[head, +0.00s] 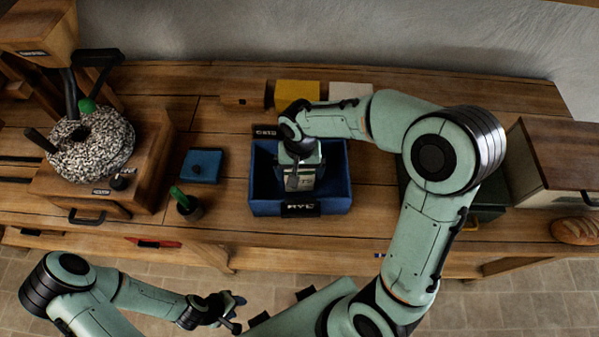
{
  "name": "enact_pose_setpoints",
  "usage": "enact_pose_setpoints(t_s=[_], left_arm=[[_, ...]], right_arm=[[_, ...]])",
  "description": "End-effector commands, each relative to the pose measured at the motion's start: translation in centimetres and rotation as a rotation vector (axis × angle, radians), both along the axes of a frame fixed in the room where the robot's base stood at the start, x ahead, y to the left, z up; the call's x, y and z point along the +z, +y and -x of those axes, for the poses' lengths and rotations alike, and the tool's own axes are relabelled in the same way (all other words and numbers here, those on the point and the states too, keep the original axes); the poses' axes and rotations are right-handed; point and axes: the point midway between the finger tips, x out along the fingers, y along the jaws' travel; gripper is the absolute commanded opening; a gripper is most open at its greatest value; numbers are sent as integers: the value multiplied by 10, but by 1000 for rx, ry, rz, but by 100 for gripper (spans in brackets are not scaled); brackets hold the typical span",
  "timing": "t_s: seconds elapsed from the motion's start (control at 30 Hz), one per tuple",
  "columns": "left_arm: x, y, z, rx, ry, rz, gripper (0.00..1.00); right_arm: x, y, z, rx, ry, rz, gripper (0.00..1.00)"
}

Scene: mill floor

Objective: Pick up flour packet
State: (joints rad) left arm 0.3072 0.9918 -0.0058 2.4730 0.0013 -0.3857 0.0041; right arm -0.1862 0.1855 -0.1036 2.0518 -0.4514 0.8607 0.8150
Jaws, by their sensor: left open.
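A packet with a pale label (306,180) is inside the blue bin (264,208), partly covered by my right gripper. My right gripper (293,182) reaches down into the bin from above, with one dark finger in front of the packet. Its other finger is hidden, so I cannot tell whether it grips the packet. The bin has a dark tag on its front reading RYE and another tag at its back edge. A yellow packet (297,92) and a whitish one (350,91) lie at the back of the bench. My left gripper (235,313) is open and empty, in front of the bench.
A stone mill (90,145) with a wooden base stands at the left. A wooden-topped box (560,150) and a bread loaf (577,231) are at the right. My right arm covers the middle right.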

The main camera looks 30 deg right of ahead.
Motion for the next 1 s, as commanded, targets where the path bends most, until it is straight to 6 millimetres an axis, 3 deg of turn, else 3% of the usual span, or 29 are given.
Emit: enact_pose_setpoints(t_s=[0.03,0.17,0.2,0.47,0.67,0.87,1.0], left_arm=[[0,0,0,0,0,0,43],[0,0,0,0,0,0,43],[0,0,0,0,0,0,43],[0,0,0,0,0,0,43],[3,0,-2,0,-2,0,43],[8,0,-7,-1,-8,0,43],[15,0,-13,0,-15,0,43]], right_arm=[[0,0,0,0,0,0,87],[1,0,0,0,-1,0,45],[1,0,-1,0,-2,0,42],[3,0,-1,1,-4,0,42],[19,0,-2,1,-7,0,42],[62,0,-2,-1,-11,-2,42],[104,0,-3,0,-12,-2,42]])
